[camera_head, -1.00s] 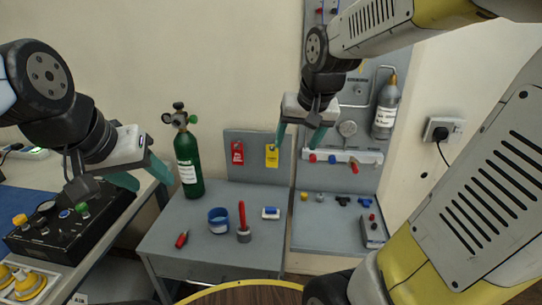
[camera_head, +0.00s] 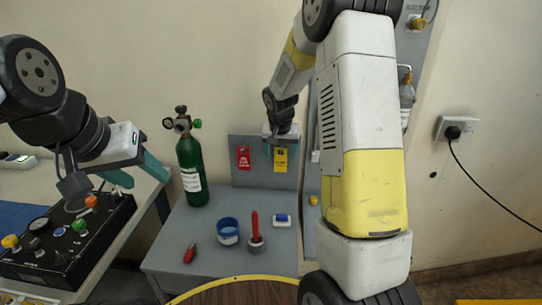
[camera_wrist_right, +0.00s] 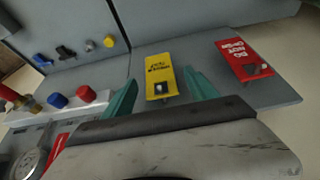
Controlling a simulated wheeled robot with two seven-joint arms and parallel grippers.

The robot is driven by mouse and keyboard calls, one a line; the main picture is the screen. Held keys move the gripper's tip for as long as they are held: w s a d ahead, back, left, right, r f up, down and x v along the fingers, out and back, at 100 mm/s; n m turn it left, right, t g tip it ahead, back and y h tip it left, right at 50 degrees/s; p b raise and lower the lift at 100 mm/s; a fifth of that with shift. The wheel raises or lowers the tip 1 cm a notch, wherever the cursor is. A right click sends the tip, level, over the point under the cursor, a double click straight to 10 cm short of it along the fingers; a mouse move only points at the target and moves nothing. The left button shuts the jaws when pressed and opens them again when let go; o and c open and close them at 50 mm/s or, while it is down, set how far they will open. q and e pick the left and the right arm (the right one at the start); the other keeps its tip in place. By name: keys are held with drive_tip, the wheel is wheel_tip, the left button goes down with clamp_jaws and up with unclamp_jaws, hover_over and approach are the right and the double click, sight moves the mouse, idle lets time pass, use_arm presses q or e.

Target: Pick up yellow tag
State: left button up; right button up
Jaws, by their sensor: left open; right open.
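The yellow tag (camera_head: 280,160) hangs on the grey upright panel, to the right of the red tag (camera_head: 243,157). In the right wrist view the yellow tag (camera_wrist_right: 159,76) lies between the two green fingers of my right gripper (camera_wrist_right: 160,95), near their tips. The gripper is open, and I cannot tell whether the fingers touch the tag. In the head view my right gripper (camera_head: 281,142) is at the top of the tag and covers its upper edge. My left gripper (camera_head: 140,172) is open and empty above the black control box at the left.
The red tag also shows in the right wrist view (camera_wrist_right: 246,60). A green cylinder (camera_head: 192,165) stands left of the panel. A blue cup (camera_head: 228,231), a red-handled tool (camera_head: 255,228) and a red marker (camera_head: 190,253) are on the grey table (camera_head: 210,262). The black control box (camera_head: 60,245) is at left.

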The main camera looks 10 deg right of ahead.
sight(281, 158)
drive_tip(key=x, duration=0.3)
drive_tip(key=shift+w+f, duration=0.1)
drive_tip(key=shift+c, duration=0.5)
drive_tip(key=c, duration=1.3)
